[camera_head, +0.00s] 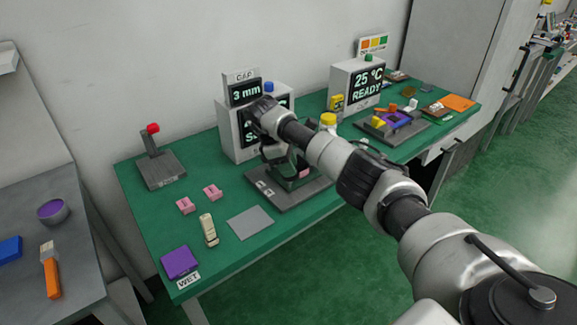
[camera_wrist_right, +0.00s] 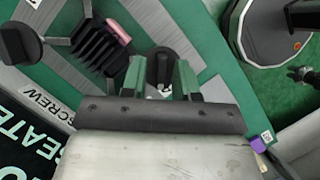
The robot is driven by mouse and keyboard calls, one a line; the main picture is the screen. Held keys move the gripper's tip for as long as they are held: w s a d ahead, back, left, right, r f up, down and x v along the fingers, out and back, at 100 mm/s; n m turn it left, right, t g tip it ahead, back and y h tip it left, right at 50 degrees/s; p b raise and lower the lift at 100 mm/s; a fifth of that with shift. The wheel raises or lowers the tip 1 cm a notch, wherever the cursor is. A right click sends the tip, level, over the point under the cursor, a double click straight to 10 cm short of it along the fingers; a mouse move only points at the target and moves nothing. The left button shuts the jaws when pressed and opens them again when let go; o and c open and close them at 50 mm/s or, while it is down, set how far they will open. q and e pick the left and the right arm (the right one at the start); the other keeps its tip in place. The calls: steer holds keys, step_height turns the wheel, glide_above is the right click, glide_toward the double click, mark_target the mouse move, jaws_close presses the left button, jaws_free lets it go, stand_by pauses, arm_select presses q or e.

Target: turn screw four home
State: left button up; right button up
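My right gripper (camera_head: 285,155) reaches down over the grey fixture plate (camera_head: 262,190) in the middle of the green bench. In the right wrist view, the green fingers of that gripper (camera_wrist_right: 160,78) stand apart on either side of a dark round screw knob (camera_wrist_right: 162,63). I cannot tell whether they press on it. A black finned block (camera_wrist_right: 97,50) with a pink pad (camera_wrist_right: 117,30) lies left of the fingers. Another dark round knob (camera_wrist_right: 18,43) stands further left. No number on the screws is readable. My left gripper is out of view.
Behind the fixture stands a screen box (camera_head: 232,130) under a "3 mm" sign (camera_head: 244,92). A red-knobbed lever (camera_head: 152,140) stands left. Pink pads (camera_head: 212,192), a cream stick (camera_head: 208,230), a grey square (camera_head: 250,222) and a purple pad (camera_head: 180,263) lie front left. A second fixture (camera_head: 412,130) is right.

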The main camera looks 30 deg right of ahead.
steer(key=shift+o, duration=0.5)
steer(key=shift+f, duration=0.15)
steer(key=shift+a+r, duration=0.15)
steer(key=shift+r, duration=0.15)
steer(key=v, duration=1)
steer(key=shift+w, duration=0.15)
